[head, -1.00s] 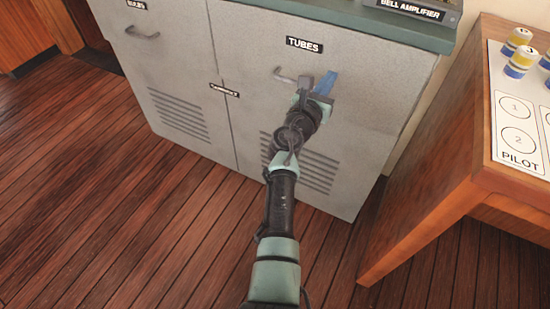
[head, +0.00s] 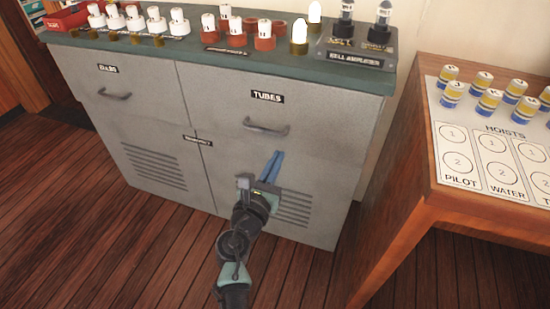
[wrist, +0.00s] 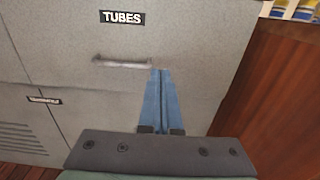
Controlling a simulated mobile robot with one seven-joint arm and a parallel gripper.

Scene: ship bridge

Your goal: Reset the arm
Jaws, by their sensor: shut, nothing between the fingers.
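My gripper (head: 275,163) is in front of the grey cabinet (head: 190,150), below the handle of the drawer labelled TUBES (head: 267,128). Its two blue fingers are together with nothing between them. In the wrist view my gripper (wrist: 160,78) points up at the cabinet front, and the fingertips lie just right of and below the drawer handle (wrist: 122,63) in the picture. The drawer appears closed. I cannot tell whether the fingers touch the cabinet front.
The green cabinet top (head: 180,53) holds several white and red tubes and a bell amplifier (head: 357,45). A wooden table (head: 450,210) with several blue-and-yellow cylinders stands at the right. The wooden floor (head: 90,240) is clear at the front left.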

